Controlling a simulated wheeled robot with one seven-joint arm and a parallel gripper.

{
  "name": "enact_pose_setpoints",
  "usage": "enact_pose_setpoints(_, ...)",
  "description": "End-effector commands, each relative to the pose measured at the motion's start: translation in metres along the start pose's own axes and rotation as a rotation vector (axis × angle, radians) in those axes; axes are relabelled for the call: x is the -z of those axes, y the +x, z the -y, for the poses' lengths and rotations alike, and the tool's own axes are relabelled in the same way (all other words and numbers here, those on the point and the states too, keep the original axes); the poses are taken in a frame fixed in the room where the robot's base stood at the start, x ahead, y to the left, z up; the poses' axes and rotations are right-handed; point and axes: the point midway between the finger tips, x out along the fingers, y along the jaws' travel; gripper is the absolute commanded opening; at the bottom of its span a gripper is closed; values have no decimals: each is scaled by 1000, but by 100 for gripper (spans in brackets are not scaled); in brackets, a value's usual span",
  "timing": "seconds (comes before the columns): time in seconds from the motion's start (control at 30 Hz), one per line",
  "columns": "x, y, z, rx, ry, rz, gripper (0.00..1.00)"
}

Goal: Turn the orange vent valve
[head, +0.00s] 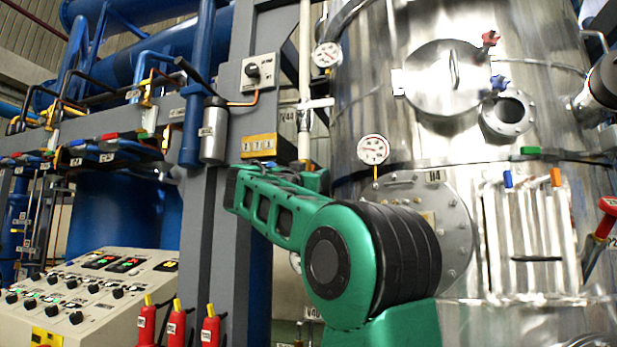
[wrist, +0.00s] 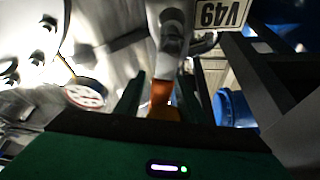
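The orange valve handle (wrist: 161,92) shows in the middle of the wrist view, below a pale pipe fitting (wrist: 171,40). A V49 label (wrist: 222,12) is beside the fitting. My gripper (wrist: 160,95) has its two dark green fingers apart, one on each side of the orange handle. Gaps show between the handle and both fingers, so they do not appear to touch it. The handle's lower end is hidden behind my gripper body. In the head view my green arm covers the area, and neither my fingertips nor this handle can be made out.
A large steel tank (head: 360,110) with round gauges (head: 373,149) fills the right. A grey column (head: 232,165) and a control panel (head: 95,295) stand left. In the wrist view, a gauge (wrist: 85,95) is left of the fingers, and dark beams (wrist: 255,75) are close on the right.

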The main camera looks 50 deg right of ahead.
Motion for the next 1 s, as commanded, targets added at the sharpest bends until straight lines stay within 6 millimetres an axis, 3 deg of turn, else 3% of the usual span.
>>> enact_pose_setpoints(0.27,0,1,0,1,0,0,34)
enact_pose_setpoints(0.4,0,1,0,1,0,0,0)
enact_pose_setpoints(1.0,0,5,-9,-20,25,-3,0)
